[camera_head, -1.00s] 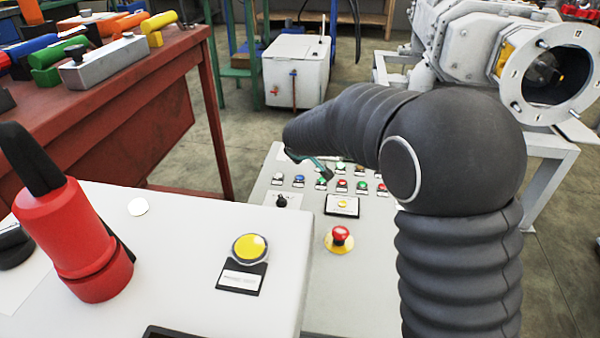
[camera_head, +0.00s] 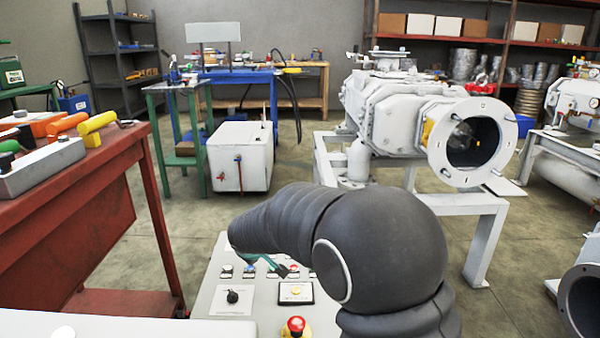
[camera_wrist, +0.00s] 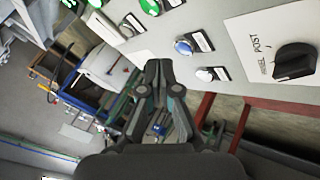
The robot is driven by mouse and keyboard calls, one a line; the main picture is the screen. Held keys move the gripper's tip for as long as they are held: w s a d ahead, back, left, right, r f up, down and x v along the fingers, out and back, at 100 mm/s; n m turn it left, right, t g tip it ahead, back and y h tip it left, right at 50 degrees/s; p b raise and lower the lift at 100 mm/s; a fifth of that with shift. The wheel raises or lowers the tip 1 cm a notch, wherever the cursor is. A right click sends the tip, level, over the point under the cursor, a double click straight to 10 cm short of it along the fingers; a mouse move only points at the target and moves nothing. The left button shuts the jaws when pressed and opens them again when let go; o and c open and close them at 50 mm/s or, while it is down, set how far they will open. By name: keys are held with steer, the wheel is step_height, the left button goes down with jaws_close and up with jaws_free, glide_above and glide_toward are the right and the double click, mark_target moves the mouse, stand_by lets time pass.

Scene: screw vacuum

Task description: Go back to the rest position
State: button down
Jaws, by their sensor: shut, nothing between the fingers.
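My gripper (camera_wrist: 160,82) shows in the wrist view with its dark fingers together and nothing between them. In the head view, part of my gripper (camera_head: 267,264) shows as a teal and dark piece below my arm, over the control panel (camera_head: 215,290). The arm hides much of it there. In the wrist view, the fingertips appear beside the panel's edge, close to a blue button (camera_wrist: 184,46) and a white button (camera_wrist: 205,74). I cannot tell the exact gap. A black rotary knob (camera_wrist: 294,62) is at the upper right.
A red emergency button (camera_head: 295,325) is at the panel's front. A red workbench (camera_head: 90,200) stands left. The large grey vacuum machine (camera_head: 385,110) stands behind, right of my arm. A white box unit (camera_head: 241,155) is farther back. Open floor (camera_head: 510,260) lies right.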

steer(key=shift+m+g+h, duration=0.6)
steer(key=shift+g, duration=0.2)
steer(key=s+d, duration=0.1)
steer(key=s+d+f, duration=0.1)
steer(key=s, duration=0.1)
steer(key=s+d+f, duration=0.1)
steer(key=shift+s+d+f, duration=0.1)
steer(key=shift+s+d, duration=0.15)
steer(key=shift+d, duration=0.1)
steer(key=s+d+r+m+p, duration=0.1)
steer(key=s+d+r+m, duration=0.2)
steer(key=s+d, duration=0.6)
steer(key=s+d+r+m+p, duration=0.2)
steer(key=s+d+r+m, duration=0.2)
steer(key=s+d+r, duration=0.4)
steer(key=s+d+r+m+p, duration=0.2)
steer(key=s+d+r, duration=0.4)
steer(key=s, duration=0.8)
steer(key=d+m, duration=0.1)
steer(key=d, duration=0.2)
steer(key=shift+d+r+g, duration=0.25)
steer(key=shift+d+g, duration=0.05)
steer(key=shift+g, duration=0.1)
